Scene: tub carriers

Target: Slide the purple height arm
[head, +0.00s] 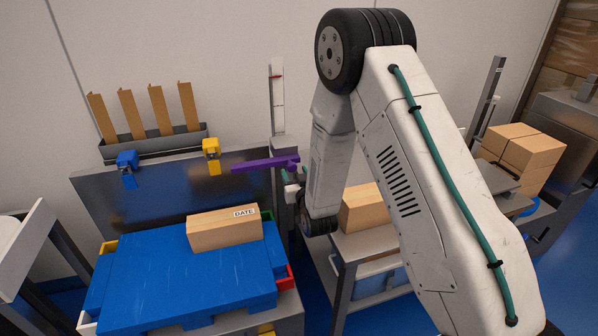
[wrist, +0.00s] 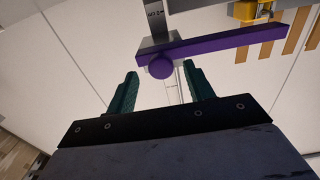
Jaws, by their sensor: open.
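The purple height arm (head: 262,164) sticks out to the left from an upright post (head: 277,105) at the back of the station. In the wrist view the purple arm (wrist: 225,43) crosses the top, with its round purple knob (wrist: 160,68) at its left part. My gripper (wrist: 160,70) is open, and the knob appears between its two green fingertips. I cannot tell whether the fingers reach around the knob or stop short of it. In the head view my gripper (head: 291,188) is just below the right end of the purple arm, partly hidden by my own arm.
A cardboard box marked DATE (head: 222,235) lies on the blue slab (head: 180,275). More boxes (head: 360,208) stand right. Brown strips (head: 160,110) stand in a rack behind.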

